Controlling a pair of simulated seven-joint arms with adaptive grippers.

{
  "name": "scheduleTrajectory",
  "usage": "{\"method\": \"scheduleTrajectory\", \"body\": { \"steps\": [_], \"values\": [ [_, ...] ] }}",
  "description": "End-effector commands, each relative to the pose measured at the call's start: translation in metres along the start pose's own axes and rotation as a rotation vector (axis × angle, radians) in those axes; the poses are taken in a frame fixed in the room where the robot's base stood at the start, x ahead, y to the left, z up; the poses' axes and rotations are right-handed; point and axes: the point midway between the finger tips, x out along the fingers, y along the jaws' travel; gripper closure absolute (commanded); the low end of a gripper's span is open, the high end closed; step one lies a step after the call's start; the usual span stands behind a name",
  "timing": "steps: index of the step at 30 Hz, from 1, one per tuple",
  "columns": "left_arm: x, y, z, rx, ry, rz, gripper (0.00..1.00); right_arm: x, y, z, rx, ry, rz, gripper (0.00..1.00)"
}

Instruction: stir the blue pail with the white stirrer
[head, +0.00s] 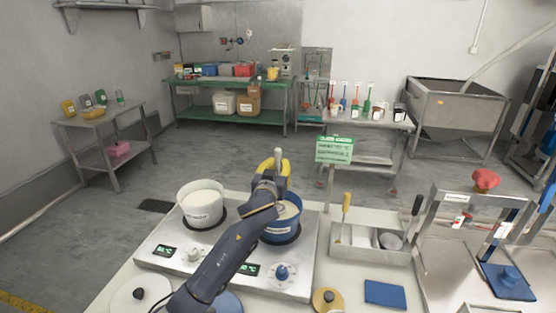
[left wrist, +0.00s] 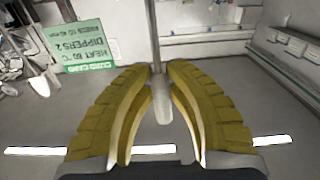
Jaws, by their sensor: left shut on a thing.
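The blue pail (head: 283,229) stands on the right plate of a two-plate heater. My arm and gripper cover part of its rim and inside. My left gripper (head: 273,168) is above the pail, its yellow fingers shut on the white stirrer (head: 278,156), whose pale handle end stands upright above the fingers. In the left wrist view the stirrer (left wrist: 162,104) sits between the fingertips, with a thin rod running to the top edge. Whether its lower end is inside the pail is hidden. My right gripper is not in view.
A white pail (head: 201,204) with pale contents stands on the heater's (head: 170,237) left plate. A green sign (head: 338,149) stands behind the blue pail. A metal tray (head: 352,252) with a yellow-handled tool is to the right. A blue board (head: 385,293) lies in front.

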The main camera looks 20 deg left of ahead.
Motion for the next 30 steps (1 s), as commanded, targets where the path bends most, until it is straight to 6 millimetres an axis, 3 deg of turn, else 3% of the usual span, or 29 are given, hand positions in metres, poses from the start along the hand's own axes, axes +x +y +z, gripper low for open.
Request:
{"method": "scheduleTrajectory", "body": {
  "steps": [15, 30],
  "values": [
    [0.0, 0.0, 0.042, -0.001, 0.0, 0.0, 1.0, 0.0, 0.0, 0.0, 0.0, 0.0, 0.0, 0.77],
    [0.0, 0.0, 0.059, -0.001, 0.001, 0.0, 1.0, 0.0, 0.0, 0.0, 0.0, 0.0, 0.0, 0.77]
  ]
}}
